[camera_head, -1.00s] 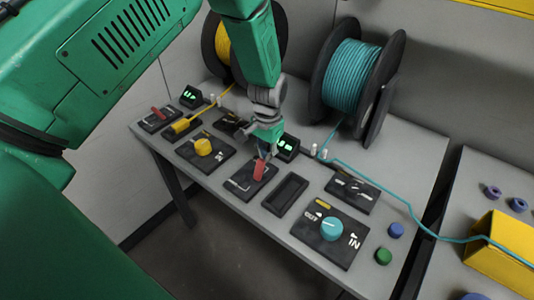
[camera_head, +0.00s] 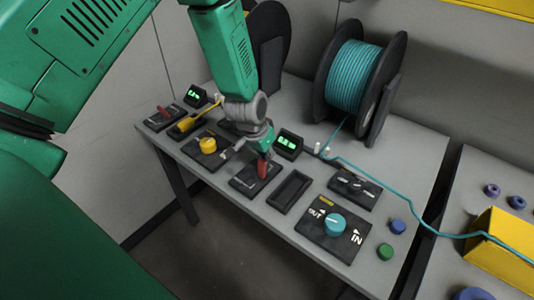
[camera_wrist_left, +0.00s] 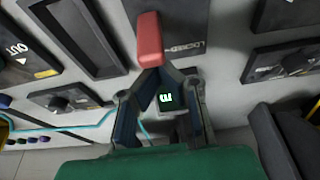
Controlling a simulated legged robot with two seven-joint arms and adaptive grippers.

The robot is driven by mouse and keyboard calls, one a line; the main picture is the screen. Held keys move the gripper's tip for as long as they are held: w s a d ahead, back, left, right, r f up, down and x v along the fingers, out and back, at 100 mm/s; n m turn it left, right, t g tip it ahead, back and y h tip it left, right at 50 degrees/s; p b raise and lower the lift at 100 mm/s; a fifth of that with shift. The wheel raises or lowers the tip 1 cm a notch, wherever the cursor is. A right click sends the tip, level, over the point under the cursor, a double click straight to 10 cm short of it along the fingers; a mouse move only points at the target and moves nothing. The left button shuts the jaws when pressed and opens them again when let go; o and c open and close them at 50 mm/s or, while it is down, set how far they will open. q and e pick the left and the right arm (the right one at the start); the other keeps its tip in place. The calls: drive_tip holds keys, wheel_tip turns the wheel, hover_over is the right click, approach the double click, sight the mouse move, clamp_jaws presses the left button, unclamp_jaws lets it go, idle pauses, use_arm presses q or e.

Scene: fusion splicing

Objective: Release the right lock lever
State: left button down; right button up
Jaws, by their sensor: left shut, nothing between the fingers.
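The right lock lever (camera_head: 262,168) is a red handle on a dark plate (camera_head: 246,182) near the middle of the grey table. In the left wrist view the red lever (camera_wrist_left: 149,40) stands right in front of the fingertips, beside the lettering on its plate. My left gripper (camera_head: 264,152) is just behind and above the lever in the head view, pointing down. In the left wrist view its fingers (camera_wrist_left: 162,73) converge at the lever's lower end, shut and empty. I cannot tell whether they touch it. My right gripper is not in view.
A second red lever (camera_head: 165,112) is at the table's far left. A yellow knob (camera_head: 208,145), a teal knob (camera_head: 334,224) and an empty dark tray (camera_head: 289,191) are near. A teal cable spool (camera_head: 352,78) stands behind; its cable runs right to a yellow block (camera_head: 500,240).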

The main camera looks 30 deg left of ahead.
use_arm(q)
drive_tip(key=shift+s+a+r+t, duration=0.1)
drive_tip(key=shift+s+t, duration=0.3)
drive_tip(key=shift+a, duration=0.15)
drive_tip(key=shift+w, duration=0.1)
drive_tip(key=shift+r+p, duration=0.8)
drive_tip(key=shift+p, duration=0.05)
drive_tip(key=shift+f, duration=0.1)
